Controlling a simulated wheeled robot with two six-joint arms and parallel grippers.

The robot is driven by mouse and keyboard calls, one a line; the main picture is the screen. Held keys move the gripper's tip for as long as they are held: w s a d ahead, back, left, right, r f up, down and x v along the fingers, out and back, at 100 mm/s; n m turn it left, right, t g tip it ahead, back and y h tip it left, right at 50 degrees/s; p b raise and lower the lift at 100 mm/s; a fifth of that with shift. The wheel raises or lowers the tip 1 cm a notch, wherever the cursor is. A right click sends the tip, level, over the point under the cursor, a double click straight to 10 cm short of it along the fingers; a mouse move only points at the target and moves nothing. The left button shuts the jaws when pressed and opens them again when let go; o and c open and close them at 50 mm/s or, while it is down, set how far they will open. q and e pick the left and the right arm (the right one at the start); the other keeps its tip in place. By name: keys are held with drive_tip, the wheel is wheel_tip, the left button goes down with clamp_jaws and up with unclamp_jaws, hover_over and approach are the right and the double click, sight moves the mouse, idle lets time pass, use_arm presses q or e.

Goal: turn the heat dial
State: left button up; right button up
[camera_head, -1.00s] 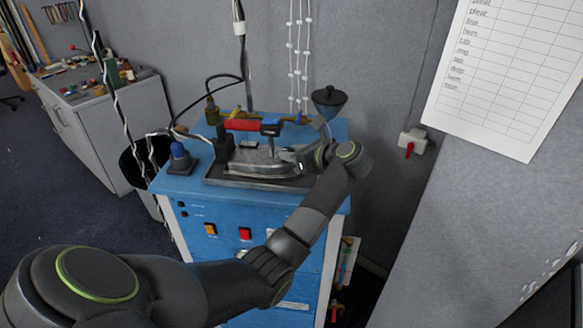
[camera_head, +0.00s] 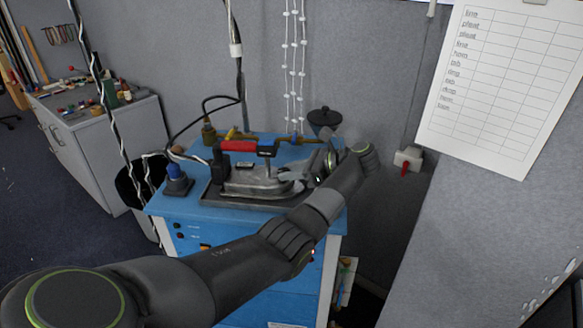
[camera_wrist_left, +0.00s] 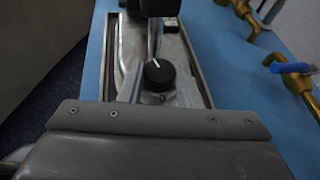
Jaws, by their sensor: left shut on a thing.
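The steam iron (camera_head: 250,178) rests on the blue cabinet, with a red and black handle and a grey metal body. The heat dial (camera_wrist_left: 159,76) is a round black knob with a white pointer line, on the iron's body in the left wrist view. The pointer aims up and slightly left. My left gripper (camera_head: 312,172) is at the right end of the iron and is shut on the dial, one finger on each side of it in the wrist view. In the head view the dial is too small or hidden to make out. My right gripper is not in view.
The iron sits in a dark tray on the blue cabinet (camera_head: 168,205). Brass fittings (camera_wrist_left: 295,78), one with a blue lever, run along the cabinet's back. A black funnel-shaped thing (camera_head: 324,117) stands behind my wrist. Cables hang at the left.

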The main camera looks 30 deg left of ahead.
use_arm(q)
drive_tip(key=shift+f, duration=0.1)
idle(0.4)
drive_tip(key=o, duration=0.7)
drive_tip(key=shift+w+d+r+p, duration=0.2)
drive_tip(key=shift+d+r+p, duration=0.25)
drive_tip(key=shift+p, duration=0.1)
drive_tip(key=p+v, duration=0.2)
drive_tip(key=v, duration=0.3)
drive_tip(key=shift+b+v, duration=0.65)
drive_tip(key=shift+v, duration=2.3)
drive_tip(key=shift+s+f, duration=0.1)
drive_tip(key=shift+f, duration=0.15)
